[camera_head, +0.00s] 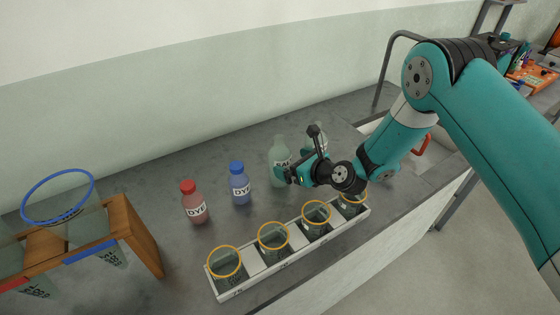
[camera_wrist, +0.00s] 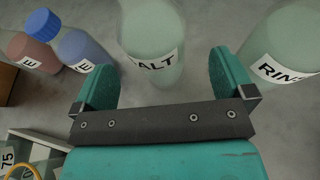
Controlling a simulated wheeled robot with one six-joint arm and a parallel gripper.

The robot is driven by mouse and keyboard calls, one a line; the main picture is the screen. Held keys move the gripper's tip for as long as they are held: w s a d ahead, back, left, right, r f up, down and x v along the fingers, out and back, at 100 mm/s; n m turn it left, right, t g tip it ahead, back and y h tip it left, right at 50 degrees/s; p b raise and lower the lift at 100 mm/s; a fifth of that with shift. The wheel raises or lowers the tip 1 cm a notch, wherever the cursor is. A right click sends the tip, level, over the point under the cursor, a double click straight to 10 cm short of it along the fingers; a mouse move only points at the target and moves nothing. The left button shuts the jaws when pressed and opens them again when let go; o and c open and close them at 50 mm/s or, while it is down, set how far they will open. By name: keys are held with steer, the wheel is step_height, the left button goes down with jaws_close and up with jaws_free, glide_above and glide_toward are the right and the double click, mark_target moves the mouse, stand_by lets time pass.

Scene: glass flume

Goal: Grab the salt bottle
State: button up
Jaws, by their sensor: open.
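The salt bottle (camera_head: 279,158) is a pale green bottle with a white label, upright on the grey counter. In the wrist view the salt bottle (camera_wrist: 150,40) stands ahead of my gripper, its label reading "ALT", with its top cut off by the frame edge. My gripper (camera_wrist: 165,80) is open, with one teal finger to each side of the bottle's lower part in the picture; whether the bottle is between the fingers or just beyond them I cannot tell. In the head view my gripper (camera_head: 294,172) is at the bottle's right side and overlaps its lower edge.
A pale green rinse bottle (camera_wrist: 286,45) stands close on the right. A blue dye bottle (camera_head: 239,184) and a red dye bottle (camera_head: 194,203) stand to the left. A white rack (camera_head: 251,262) of orange-rimmed beakers lies in front. A wooden stand (camera_head: 137,236) is at far left.

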mark_target(288, 162)
steer(key=p+x, duration=0.2)
steer(key=x, duration=0.2)
steer(key=shift+s+a+r, duration=0.1)
steer(key=shift+s+a, duration=0.05)
steer(key=shift+a, duration=0.05)
steer(key=shift+w+a+f+p, duration=0.3)
steer(key=shift+w+a, duration=0.05)
steer(key=shift+w, duration=0.05)
steer(key=c, duration=1)
